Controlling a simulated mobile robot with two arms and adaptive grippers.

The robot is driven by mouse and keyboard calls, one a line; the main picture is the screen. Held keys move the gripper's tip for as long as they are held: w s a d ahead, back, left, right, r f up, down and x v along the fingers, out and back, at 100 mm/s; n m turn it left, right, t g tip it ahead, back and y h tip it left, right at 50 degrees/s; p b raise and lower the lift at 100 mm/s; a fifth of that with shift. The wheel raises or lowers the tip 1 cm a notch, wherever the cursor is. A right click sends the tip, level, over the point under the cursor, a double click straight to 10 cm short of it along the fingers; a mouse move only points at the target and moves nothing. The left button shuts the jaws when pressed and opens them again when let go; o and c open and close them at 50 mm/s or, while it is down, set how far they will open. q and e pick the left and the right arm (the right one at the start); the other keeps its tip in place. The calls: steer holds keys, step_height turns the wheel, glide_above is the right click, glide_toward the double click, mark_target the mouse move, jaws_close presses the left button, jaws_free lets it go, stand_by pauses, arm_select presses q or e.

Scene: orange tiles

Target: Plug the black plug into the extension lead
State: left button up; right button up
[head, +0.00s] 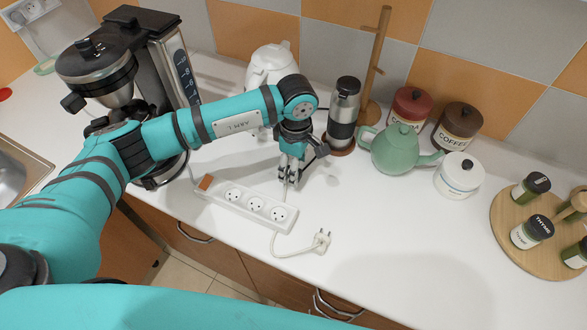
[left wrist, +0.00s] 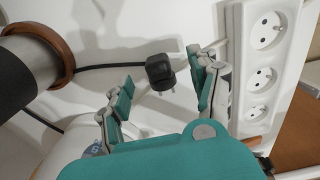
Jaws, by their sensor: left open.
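In the head view my left gripper (head: 288,176) points down just behind the right end of the white extension lead (head: 262,218) and hides the plug. The lead lies flat, its three sockets facing up and empty; it also shows in the left wrist view (left wrist: 237,75). My right gripper is not in view.
A white plug on a white cord (head: 321,241) lies near the front edge. A black grinder (head: 343,112), green teapot (head: 398,150), white kettle (head: 270,65) and white canister (head: 459,174) stand behind and right. A coffee machine (head: 170,70) stands left. The front-right counter is clear.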

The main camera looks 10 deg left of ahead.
arm_select(q)
steer(key=shift+w+f+p, duration=0.1)
steer(key=shift+f+p, duration=0.2)
steer(key=shift+f, duration=1.2)
steer(key=shift+c, duration=0.4)
steer(key=c, duration=1.1)
